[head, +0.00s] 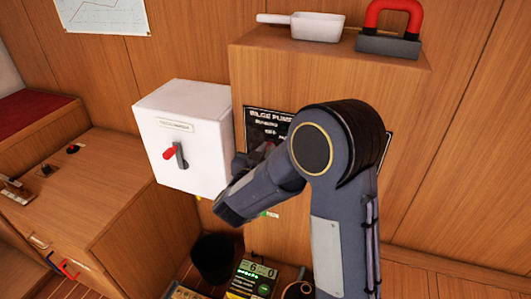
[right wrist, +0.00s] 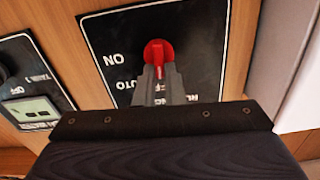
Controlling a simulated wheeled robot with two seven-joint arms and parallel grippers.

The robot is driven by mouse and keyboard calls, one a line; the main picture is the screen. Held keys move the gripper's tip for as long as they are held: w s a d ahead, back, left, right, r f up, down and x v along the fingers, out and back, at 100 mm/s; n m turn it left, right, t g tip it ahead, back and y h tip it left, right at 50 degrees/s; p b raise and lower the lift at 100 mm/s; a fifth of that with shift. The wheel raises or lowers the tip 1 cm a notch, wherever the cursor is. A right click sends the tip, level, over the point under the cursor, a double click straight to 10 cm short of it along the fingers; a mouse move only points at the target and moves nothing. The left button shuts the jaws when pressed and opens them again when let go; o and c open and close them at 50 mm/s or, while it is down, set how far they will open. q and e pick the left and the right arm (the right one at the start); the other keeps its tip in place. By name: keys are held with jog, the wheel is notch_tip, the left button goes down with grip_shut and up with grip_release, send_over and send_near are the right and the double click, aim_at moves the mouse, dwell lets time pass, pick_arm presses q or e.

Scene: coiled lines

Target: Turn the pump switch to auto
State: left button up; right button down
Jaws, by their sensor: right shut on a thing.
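The black bilge pump panel (head: 268,121) is on the wooden cabinet front in the head view, partly hidden by my right arm. In the right wrist view, the panel (right wrist: 205,50) fills the middle, with ON and AUTO lettering left of a red switch knob (right wrist: 158,51). My right gripper (right wrist: 157,76) is shut on the red knob, with its fingers at the knob's two sides. Its fingers cover part of the lower lettering. I cannot tell which mark the knob points to. The knob is hidden in the head view. My left gripper is not in view.
A white box (head: 180,120) with a red-handled lever (head: 172,153) stands close left of my right wrist. A white scoop (head: 316,28) and a red-handled block (head: 388,42) sit on the cabinet top. A dark bin (head: 212,256) and a display unit (head: 252,278) are below.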

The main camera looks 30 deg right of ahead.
jog(key=shift+s+d+f+m+b, duration=0.1)
jog(key=shift+m+b, duration=1.25)
jog(key=shift+b, duration=0.15)
jog(key=shift+s+d+f+m+b, duration=0.1)
jog(key=shift+s+m+b, duration=0.05)
jog(key=shift+m+b, duration=1.35)
jog(key=shift+s+d+f+m+b, duration=0.1)
jog(key=shift+m+b, duration=1.15)
jog(key=shift+b, duration=0.3)
jog(key=shift+r, duration=0.1)
jog(key=c, duration=1.5)
grip_release()
jog(key=v, duration=0.7)
jog(key=shift+s+a, duration=0.25)
jog(key=shift+a, duration=0.05)
